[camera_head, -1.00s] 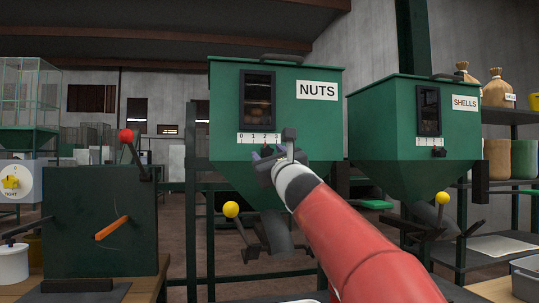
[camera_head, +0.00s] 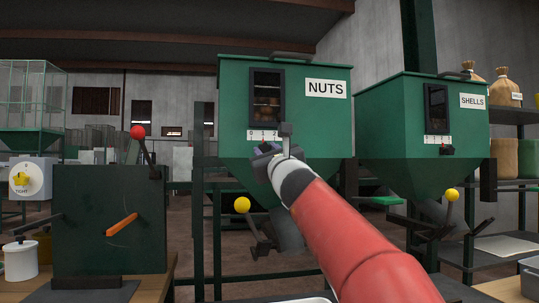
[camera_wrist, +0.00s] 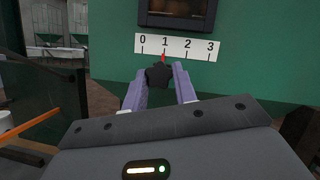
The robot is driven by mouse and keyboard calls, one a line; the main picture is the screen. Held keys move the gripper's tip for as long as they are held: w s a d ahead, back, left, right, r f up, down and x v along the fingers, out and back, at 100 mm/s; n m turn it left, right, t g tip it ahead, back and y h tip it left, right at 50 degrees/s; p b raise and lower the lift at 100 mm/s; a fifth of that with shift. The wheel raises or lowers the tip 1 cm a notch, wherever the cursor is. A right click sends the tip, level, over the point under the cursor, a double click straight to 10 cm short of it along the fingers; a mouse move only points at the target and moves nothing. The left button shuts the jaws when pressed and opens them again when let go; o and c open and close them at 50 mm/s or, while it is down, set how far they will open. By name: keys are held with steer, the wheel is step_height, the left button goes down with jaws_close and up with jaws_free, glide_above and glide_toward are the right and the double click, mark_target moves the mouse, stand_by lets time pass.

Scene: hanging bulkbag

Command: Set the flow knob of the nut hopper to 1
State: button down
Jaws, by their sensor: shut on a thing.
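The green nut hopper (camera_head: 235,130) carries a NUTS label (camera_head: 326,88) and a white scale (camera_wrist: 177,46) marked 0 to 3. Its black flow knob (camera_wrist: 158,76) sits below the scale. The red pointer (camera_wrist: 164,58) stands under the 1 mark in the wrist view. My gripper (camera_wrist: 158,82) is shut on the knob, with a purple finger on each side. In the head view my gripper (camera_head: 267,149) is at the hopper front, hiding the knob and the scale's right part.
The similar SHELLS hopper (camera_head: 471,130) stands at the right. Yellow-ball levers (camera_head: 242,205) (camera_head: 452,195) hang below both hoppers. A dark green panel (camera_head: 80,240) with an orange handle (camera_head: 122,224) and red-ball lever (camera_head: 137,132) stands at the left.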

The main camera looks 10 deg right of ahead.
steer(key=c, duration=1.1)
jaws_free()
steer(key=shift+s, duration=0.1)
steer(key=a+b+v, duration=0.1)
steer(key=b+v, duration=0.2)
steer(key=v, duration=0.4)
steer(key=shift+s+d+f, duration=0.2)
steer(key=shift+s+d, duration=0.05)
steer(key=shift+d, duration=0.3)
